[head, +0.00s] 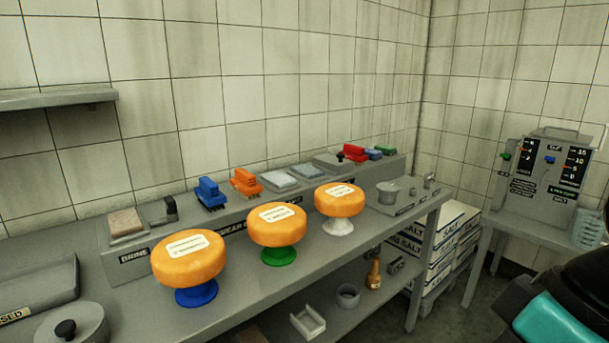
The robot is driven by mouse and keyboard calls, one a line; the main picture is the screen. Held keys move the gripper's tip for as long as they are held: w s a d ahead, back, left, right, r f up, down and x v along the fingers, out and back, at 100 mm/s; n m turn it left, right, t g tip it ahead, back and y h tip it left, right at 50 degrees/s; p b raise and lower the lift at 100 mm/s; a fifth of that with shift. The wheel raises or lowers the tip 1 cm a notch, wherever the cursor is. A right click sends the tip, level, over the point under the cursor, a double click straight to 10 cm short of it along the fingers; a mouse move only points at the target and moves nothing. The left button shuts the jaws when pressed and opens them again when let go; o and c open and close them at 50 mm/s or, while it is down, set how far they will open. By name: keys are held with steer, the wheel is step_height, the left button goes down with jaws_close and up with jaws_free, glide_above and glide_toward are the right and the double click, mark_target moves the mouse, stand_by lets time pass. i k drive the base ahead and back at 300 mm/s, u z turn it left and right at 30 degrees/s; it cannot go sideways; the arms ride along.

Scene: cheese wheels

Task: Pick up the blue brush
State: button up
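A blue brush (209,194) rests on the raised grey ledge at the back of the bench, left of an orange brush (245,182). Its bristles point down and its handle is on top. A smaller blue item (374,155) sits at the far right end of the ledge, between a red brush (355,153) and a green item (386,151). It may be a brush too, but it is partly hidden. A black and teal part of my arm shows at the lower right, far from the blue brush. My gripper's fingers are not in view.
Orange cheese wheels stand on blue (196,297), green (279,256) and white (339,226) stands in front of the ledge. A lidded pot (72,328) is at the lower left. A shelf (55,99) juts from the left wall. Salt boxes (440,235) and a dial machine (548,180) are right.

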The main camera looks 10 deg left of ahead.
mark_target(208, 193)
steer(key=u, duration=0.05)
steer(key=i, duration=1.1)
steer(key=u, duration=1)
steer(key=i, duration=0.65)
steer(key=u, duration=0.45)
